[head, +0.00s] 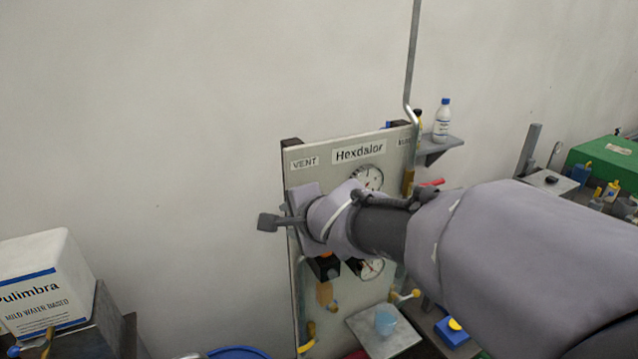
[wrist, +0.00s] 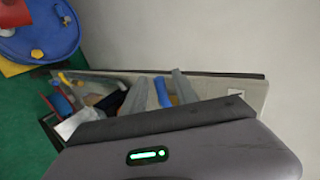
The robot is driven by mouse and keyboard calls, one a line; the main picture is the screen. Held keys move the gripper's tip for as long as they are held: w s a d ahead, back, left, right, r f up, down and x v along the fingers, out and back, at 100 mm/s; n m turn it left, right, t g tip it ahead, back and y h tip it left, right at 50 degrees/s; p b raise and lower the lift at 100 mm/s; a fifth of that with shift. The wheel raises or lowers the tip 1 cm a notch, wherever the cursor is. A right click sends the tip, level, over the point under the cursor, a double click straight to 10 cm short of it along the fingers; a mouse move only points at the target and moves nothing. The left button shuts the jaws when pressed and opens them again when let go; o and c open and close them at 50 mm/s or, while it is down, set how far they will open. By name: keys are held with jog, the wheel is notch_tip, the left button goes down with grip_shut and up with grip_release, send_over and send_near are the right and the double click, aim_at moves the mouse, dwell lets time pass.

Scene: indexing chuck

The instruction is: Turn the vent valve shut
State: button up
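The pale panel (head: 345,310) carries a VENT label (head: 305,163) at its upper left. My gripper (head: 283,216) is in front of the panel's left side, just below that label, and hides what lies behind it. No vent valve handle shows clearly in the head view. In the wrist view my gripper's two grey fingers (wrist: 160,86) stand apart. A blue bar-like part (wrist: 163,92) shows between them, with a bit of orange beside it. It may be the valve's handle; I cannot tell whether the fingers touch it.
Gauges (head: 368,178) sit on the panel right of my gripper. A blue drum (wrist: 38,35) shows in the wrist view.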

jog(key=p+v, duration=0.6)
jog(key=v, duration=1.1)
jog(key=shift+s, duration=0.2)
jog(key=s+d+f+n+g+h+b, duration=0.1)
jog(key=s+d+f+b, duration=0.3)
jog(key=f+b, duration=0.6)
jog(key=s+d+f+n+g+h+b, duration=0.1)
jog(key=s+d+f+n+b, duration=0.2)
jog(key=s+f+b, duration=0.3)
jog(key=s+d+f+n+g+h+b, duration=0.1)
jog(key=s+d+f+n+b, duration=0.2)
jog(key=f+b, duration=1.1)
notch_tip(320, 180, down, 9)
jog(key=s+d, duration=0.2)
jog(key=shift+s+d+r+g+h, duration=0.15)
jog(key=shift+d+g+h, duration=0.2)
jog(key=shift+g+h, duration=0.05)
